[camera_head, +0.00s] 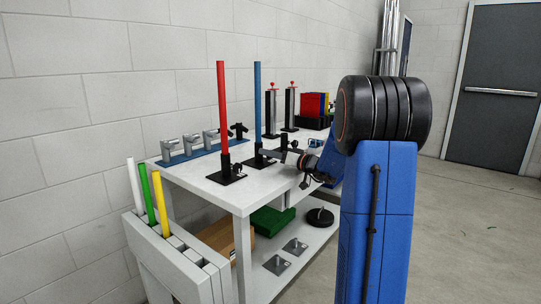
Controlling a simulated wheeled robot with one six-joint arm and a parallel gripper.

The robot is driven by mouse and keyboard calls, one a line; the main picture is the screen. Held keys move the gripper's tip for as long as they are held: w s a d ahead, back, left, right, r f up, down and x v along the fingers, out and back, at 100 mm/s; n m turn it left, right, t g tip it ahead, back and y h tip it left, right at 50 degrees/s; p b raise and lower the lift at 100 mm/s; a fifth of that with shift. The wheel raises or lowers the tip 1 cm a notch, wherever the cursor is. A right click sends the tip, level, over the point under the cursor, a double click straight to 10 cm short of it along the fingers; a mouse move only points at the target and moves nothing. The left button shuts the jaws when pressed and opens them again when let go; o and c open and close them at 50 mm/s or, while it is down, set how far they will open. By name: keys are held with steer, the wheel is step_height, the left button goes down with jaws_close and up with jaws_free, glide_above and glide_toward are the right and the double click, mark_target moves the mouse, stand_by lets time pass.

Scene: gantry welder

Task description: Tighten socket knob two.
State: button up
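A red rod (222,105) stands upright in a black socket (226,170) on the white table (190,178). A small dark knob (238,168) sits low on that socket's right side. A blue rod (257,100) stands upright in a second black socket (258,158) further back; its knob is hidden or too small to make out. My gripper (274,155) reaches in from the right, its tip close beside the blue rod's socket. I cannot tell whether it touches the knob or how its fingers stand. No number on the sockets is readable.
Grey clamps (190,144) on a blue strip line the table's back edge. Two dark posts with red tops (291,88) and coloured bins (313,104) stand further back. A rack (180,255) with white, green and yellow rods stands front left. Open floor (470,220) lies right.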

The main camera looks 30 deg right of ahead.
stand_by(0.3)
steer(key=v, duration=1.7)
steer(key=shift+s, duration=0.2)
